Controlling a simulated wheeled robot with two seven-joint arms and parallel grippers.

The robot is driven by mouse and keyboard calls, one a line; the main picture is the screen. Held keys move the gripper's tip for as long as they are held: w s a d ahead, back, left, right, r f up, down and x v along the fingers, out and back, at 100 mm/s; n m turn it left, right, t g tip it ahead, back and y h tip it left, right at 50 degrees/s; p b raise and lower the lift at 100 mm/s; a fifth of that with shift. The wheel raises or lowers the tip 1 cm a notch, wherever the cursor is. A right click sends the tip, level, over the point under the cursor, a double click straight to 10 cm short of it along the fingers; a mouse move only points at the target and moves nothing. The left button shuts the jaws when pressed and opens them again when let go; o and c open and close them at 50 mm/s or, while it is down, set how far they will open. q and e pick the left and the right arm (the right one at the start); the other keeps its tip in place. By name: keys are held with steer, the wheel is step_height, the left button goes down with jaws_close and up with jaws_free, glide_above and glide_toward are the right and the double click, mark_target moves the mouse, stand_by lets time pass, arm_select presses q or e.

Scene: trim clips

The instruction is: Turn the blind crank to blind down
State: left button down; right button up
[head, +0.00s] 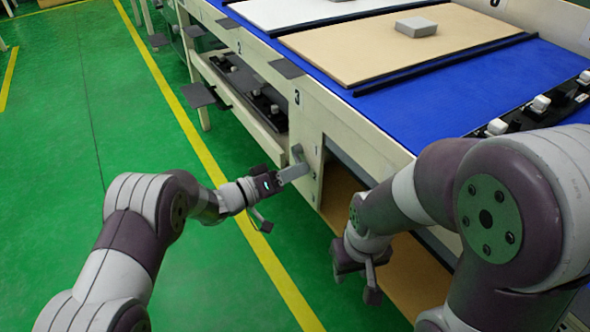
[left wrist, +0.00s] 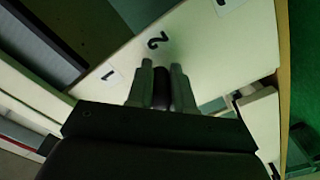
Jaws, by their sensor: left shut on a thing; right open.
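My left gripper (head: 293,172) reaches the cream end panel of the workbench in the head view. In the left wrist view its two fingers (left wrist: 163,92) are shut on a dark, rounded knob (left wrist: 162,86), the crank's handle. A small grey part of the crank (head: 297,153) shows beside the fingertips on the panel; the fingers hide most of it. My right gripper (head: 357,280) is open and empty, hanging low in front of the bench's lower opening. I cannot make out a blind or its height.
The workbench has a blue top (head: 405,95) with a tan board (head: 395,50) and a grey block (head: 416,27). Dark flaps (head: 287,68) jut from its side. A tan lower shelf (head: 415,285) lies near my right gripper. Green floor is free at left.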

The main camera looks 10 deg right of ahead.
arm_select(q)
steer(key=m, duration=0.2)
steer(key=p, duration=0.1)
steer(key=shift+w+a+f+m, duration=0.15)
steer(key=shift+w+f+m, duration=0.15)
steer(key=shift+w+m, duration=0.1)
steer(key=shift+w+a+f+m+p, duration=0.15)
steer(key=shift+w+f+m, duration=0.1)
steer(key=shift+m, duration=0.6)
steer(key=shift+w+a+f+m+p, duration=0.15)
steer(key=shift+w+f+m, duration=0.1)
steer(key=shift+m, duration=0.6)
steer(key=c, duration=1)
jaws_free()
